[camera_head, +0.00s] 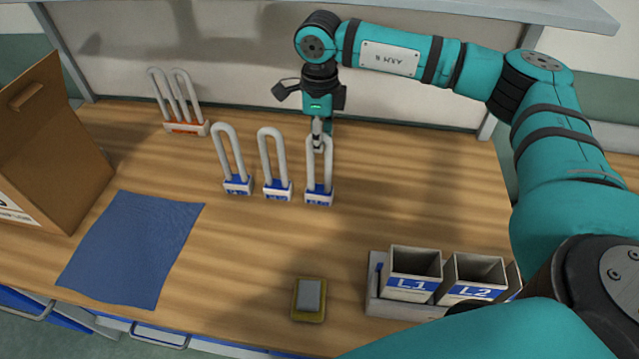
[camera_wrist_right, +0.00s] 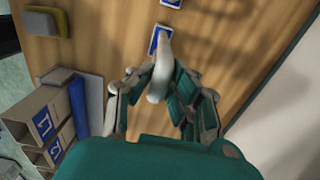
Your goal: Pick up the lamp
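Several U-shaped white lamps stand on the wooden table. The three with blue bases are a left one (camera_head: 237,186), a middle one (camera_head: 277,190) and a right one (camera_head: 319,195). My right gripper (camera_head: 321,140) points down at the top of the right lamp. In the right wrist view, the fingers of my right gripper (camera_wrist_right: 158,80) close in on both sides of that lamp's white tube (camera_wrist_right: 160,55) and appear to touch it. Its blue base seems to rest on the table. The fingers partly hide the tube's top. My left gripper is not in view.
An orange-based lamp (camera_head: 186,127) stands at the back left. A brown box (camera_head: 50,150) and a blue cloth (camera_head: 130,250) are at the left. A yellow-grey sponge-like block (camera_head: 309,299) and holders marked L1 (camera_head: 412,287) and L2 (camera_head: 470,292) are in front.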

